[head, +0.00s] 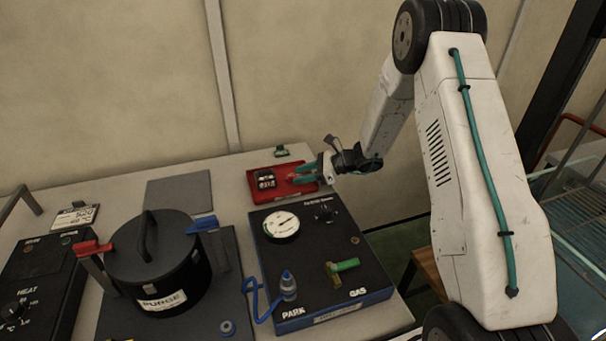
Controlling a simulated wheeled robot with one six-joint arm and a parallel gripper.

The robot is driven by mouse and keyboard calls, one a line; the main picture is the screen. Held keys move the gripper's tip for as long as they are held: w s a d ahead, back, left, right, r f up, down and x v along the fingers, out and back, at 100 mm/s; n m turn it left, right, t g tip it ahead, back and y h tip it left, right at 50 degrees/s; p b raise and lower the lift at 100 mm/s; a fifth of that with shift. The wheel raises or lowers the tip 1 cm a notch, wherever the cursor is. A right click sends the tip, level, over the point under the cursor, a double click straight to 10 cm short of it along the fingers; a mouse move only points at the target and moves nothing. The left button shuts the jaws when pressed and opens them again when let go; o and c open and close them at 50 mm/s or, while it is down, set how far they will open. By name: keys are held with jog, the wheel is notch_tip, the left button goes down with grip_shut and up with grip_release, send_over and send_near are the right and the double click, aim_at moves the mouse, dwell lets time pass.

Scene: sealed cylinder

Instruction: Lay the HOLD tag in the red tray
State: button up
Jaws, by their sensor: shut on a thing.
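The red tray (256,193) lies at the back of the bench, behind the gas panel. My gripper (297,174) is over the tray's right part, its teal fingers pointing left. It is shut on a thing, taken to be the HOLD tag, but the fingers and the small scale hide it. Small dark pieces with white markings (266,180) are in the tray, left of the fingertips. Their print is too small to read. I cannot tell whether the held thing touches the tray.
The gas panel (318,250) with a gauge and green-handled valve stands in front of the tray. A black lidded pot (155,262) labelled PURGE is front left. A heater box (35,280) stands far left. A grey plate (179,192) lies left of the tray.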

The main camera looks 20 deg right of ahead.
jog(key=o, duration=0.9)
jog(key=shift+o, duration=0.2)
jog(key=shift+r, duration=0.1)
jog(key=v, duration=1.2)
jog(key=s+a+r+n+g+h, duration=0.25)
jog(key=s+a+r+n, duration=0.3)
jog(key=s+r, duration=0.35)
jog(key=s+a+r+n+g+h, duration=0.25)
jog(key=s+a+r+n, duration=0.3)
jog(key=s+r, duration=0.3)
jog(key=s+d+r+n+h, duration=0.1)
jog(key=s+n+h, duration=0.1)
jog(key=s, duration=0.5)
jog(key=s+d+r+n+h, duration=0.1)
jog(key=s+r+n+h, duration=0.1)
jog(key=s+n, duration=0.3)
jog(key=s+d+r+n+t+h, duration=0.1)
jog(key=s+r+n+h, duration=0.1)
jog(key=s, duration=0.7)
jog(key=shift+s+d+n+h, duration=0.35)
jog(key=shift+n+h, duration=0.45)
jog(key=shift+n, duration=0.4)
